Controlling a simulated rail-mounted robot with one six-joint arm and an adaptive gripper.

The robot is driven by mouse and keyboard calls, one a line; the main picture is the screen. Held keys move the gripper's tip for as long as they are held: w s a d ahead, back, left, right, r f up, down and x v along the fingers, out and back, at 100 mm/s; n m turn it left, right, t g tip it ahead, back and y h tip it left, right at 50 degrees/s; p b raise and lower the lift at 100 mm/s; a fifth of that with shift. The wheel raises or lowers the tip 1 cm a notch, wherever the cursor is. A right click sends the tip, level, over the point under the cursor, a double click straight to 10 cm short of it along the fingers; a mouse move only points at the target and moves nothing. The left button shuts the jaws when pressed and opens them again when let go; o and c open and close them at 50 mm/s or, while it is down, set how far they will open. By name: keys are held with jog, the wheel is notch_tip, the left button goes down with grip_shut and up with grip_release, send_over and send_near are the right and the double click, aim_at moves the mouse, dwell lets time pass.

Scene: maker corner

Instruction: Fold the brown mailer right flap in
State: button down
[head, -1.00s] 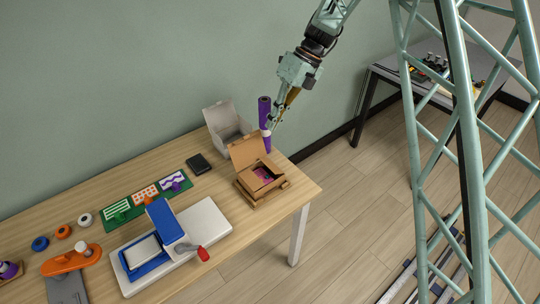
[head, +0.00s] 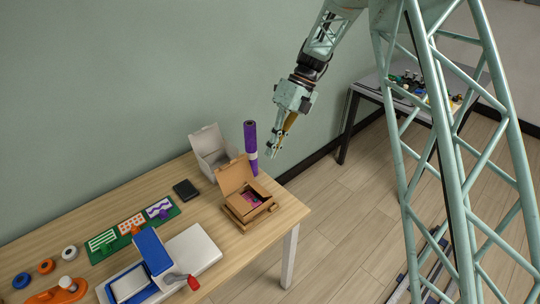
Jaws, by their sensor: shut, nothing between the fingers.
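The brown mailer (head: 231,180) stands near the table's right end with its lid raised at the back. A pink and purple item (head: 252,198) lies inside it. A small brown flap (head: 273,207) sticks out at the mailer's right side. My gripper (head: 271,155) is shut and empty, above and to the right of the mailer, clear of it and past the table's back right edge. The mailer's left side is partly hidden by its own walls.
A purple roll (head: 250,138) stands upright behind the mailer, close to my gripper. A grey open box (head: 209,153) is at the back left, with a black block (head: 185,189) beside it. A blue and white press (head: 150,262) fills the table's front.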

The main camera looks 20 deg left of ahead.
aim_at(258, 188)
jog(key=b+x, duration=0.2)
jog(key=x, duration=1.1)
jog(key=shift+r, duration=0.1)
jog(key=shift+s+a, duration=0.2)
dwell(0.4)
